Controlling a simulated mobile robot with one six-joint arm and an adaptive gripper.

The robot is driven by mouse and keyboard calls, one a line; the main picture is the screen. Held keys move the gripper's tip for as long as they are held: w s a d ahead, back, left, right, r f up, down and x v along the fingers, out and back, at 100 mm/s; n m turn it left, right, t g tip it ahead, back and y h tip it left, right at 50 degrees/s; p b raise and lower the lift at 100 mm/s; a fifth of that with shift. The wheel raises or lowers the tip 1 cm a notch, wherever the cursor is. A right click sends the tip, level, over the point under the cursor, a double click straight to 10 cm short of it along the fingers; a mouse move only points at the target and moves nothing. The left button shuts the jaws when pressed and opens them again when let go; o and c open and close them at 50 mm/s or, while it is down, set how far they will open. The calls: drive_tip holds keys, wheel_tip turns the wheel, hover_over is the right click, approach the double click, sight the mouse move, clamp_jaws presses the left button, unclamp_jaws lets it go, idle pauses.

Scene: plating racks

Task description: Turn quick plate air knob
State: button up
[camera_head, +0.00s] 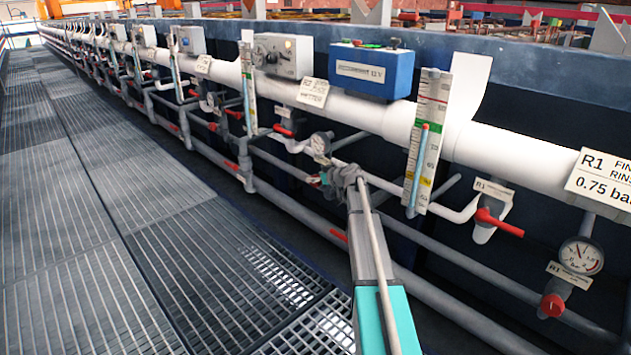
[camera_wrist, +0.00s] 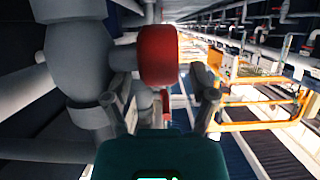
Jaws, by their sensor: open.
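A red round knob (camera_wrist: 157,55) sits on a grey valve body (camera_wrist: 80,60) in the wrist view. My gripper (camera_wrist: 162,82) is open, with one finger on each side of the knob's lower part. I cannot tell whether either finger touches it. In the head view my gripper (camera_head: 343,177) is at the pipework just below a round pressure gauge (camera_head: 320,143) with a white tag (camera_head: 322,159). The knob is mostly hidden there by my gripper, and the tag's text is too small to read.
A white pipe (camera_head: 350,112) and a scaled flow tube (camera_head: 427,140) are close by. A red lever (camera_head: 500,223), another gauge (camera_head: 581,256) and a red knob (camera_head: 552,305) are to the right. Free grating (camera_head: 150,230) lies left. An orange frame (camera_wrist: 260,80) shows behind.

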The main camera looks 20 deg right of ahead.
drive_tip(key=shift+w+a, duration=0.1)
drive_tip(key=shift+w, duration=0.1)
drive_tip(key=shift+c, duration=0.2)
clamp_jaws()
drive_tip(key=shift+f, duration=0.1)
drive_tip(key=shift+f+b, duration=0.15)
drive_tip(key=shift+b, duration=0.5)
